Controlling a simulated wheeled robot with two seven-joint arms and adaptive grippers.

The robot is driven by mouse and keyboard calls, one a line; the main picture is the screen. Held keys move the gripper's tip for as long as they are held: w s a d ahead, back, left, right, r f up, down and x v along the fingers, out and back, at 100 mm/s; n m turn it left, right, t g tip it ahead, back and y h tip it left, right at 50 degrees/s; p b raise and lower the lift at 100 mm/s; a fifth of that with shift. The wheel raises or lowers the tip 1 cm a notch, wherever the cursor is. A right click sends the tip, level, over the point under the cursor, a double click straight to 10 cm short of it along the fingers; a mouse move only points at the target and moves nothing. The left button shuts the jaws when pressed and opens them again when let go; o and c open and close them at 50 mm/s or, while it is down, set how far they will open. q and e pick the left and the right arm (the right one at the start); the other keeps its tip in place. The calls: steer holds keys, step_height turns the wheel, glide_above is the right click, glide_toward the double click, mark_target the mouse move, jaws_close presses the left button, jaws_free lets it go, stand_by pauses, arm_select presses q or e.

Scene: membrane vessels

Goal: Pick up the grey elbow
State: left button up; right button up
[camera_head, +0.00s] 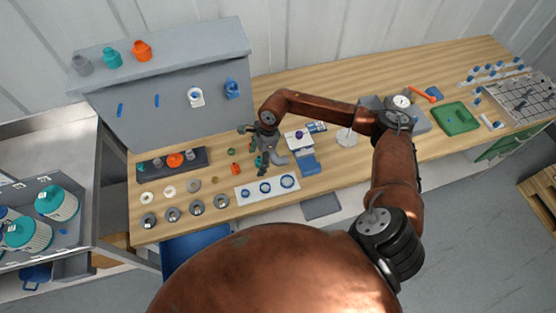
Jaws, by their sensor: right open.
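A grey bent piece that looks like the grey elbow (281,160) lies on the wooden bench, just right of my right gripper. My right gripper (262,160) points down over the middle of the bench, with its arm reaching in from the right. Its jaws are open, and I see nothing held between them. The gripper partly covers the bench and small parts there; whether it touches the grey piece I cannot tell. My left gripper is not in view.
A dark tray (201,155) with grey and orange parts sits left of the gripper. A white plate with blue rings (243,196) lies in front. A grey cabinet (150,110) stands behind, with grey, teal and orange fittings on top. A green tray (456,117) lies far right.

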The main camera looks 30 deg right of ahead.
mark_target(276, 157)
steer(key=d+h, duration=0.1)
steer(key=d, duration=0.2)
steer(key=d+h, duration=0.1)
steer(key=d, duration=0.2)
steer(key=d+h, duration=0.1)
steer(key=d, duration=0.2)
steer(key=shift+w+r+g, duration=0.2)
steer(key=shift+w+g, duration=0.1)
steer(key=shift+w, duration=0.05)
step_height(276, 157, down, 2)
steer(key=shift+f, duration=0.2)
steer(key=f, duration=0.1)
steer(key=f+p, duration=0.1)
steer(key=f, duration=0.2)
steer(key=shift+a+p, duration=0.25)
steer(key=shift+p, duration=0.1)
steer(key=shift+f, duration=0.5)
steer(key=c, duration=1.2)
steer(key=shift+r, duration=0.1)
steer(key=shift+c, duration=0.2)
